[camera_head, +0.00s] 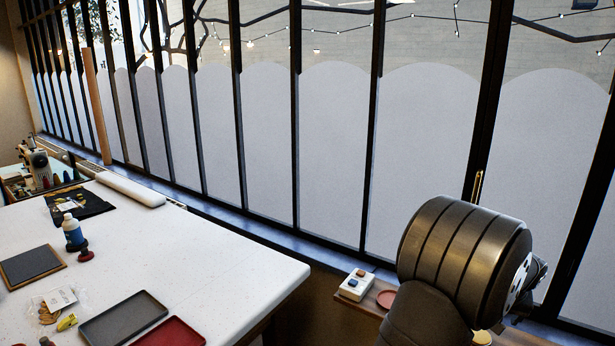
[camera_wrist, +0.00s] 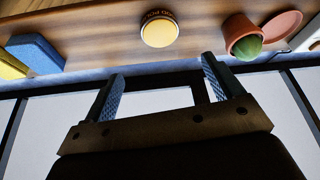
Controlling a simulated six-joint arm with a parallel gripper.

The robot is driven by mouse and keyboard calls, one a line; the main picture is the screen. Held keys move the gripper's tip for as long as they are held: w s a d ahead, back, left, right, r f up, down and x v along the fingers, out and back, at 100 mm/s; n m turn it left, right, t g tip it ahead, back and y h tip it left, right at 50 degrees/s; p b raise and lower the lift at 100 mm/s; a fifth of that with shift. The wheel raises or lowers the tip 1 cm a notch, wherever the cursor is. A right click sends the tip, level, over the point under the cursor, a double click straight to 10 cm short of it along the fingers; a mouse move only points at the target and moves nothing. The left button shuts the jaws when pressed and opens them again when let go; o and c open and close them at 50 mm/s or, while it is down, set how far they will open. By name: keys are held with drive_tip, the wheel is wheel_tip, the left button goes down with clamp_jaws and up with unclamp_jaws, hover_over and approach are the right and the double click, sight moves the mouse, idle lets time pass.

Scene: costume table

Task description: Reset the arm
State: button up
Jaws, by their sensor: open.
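My gripper (camera_wrist: 162,93) shows in the wrist view with its two ridged fingers spread apart and nothing between them. Beyond the fingertips is a wooden surface (camera_wrist: 105,45) with a round yellow-topped tin (camera_wrist: 160,31) on it, apart from the fingers. In the head view my dark arm is at the lower right, by the windows. The gripper's fingers are hidden there.
The white table (camera_head: 190,245) at left holds a grey tray (camera_head: 122,318), a red tray (camera_head: 172,333) and a blue bottle (camera_head: 73,231). The wrist view also shows a blue block (camera_wrist: 36,53), a yellow block (camera_wrist: 10,66) and a terracotta pot (camera_wrist: 240,36). Tall windows stand close behind my arm.

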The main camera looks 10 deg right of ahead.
drive_tip(key=x, duration=1.2)
drive_tip(key=shift+a+f, duration=0.15)
drive_tip(key=shift+f, duration=0.15)
wheel_tip(320, 180, up, 5)
drive_tip(key=shift+f, duration=0.15)
drive_tip(key=s+r, duration=1.1)
drive_tip(key=r, duration=0.1)
drive_tip(key=w+a+n, duration=0.1)
drive_tip(key=w+a, duration=0.5)
drive_tip(key=a, duration=0.4)
drive_tip(key=w+a+n+y, duration=0.1)
drive_tip(key=w+a, duration=0.6)
drive_tip(key=a, duration=0.3)
drive_tip(key=w+a+n, duration=0.2)
drive_tip(key=w+a, duration=0.5)
drive_tip(key=a, duration=0.3)
drive_tip(key=shift+y, duration=0.3)
drive_tip(key=shift+w, duration=0.1)
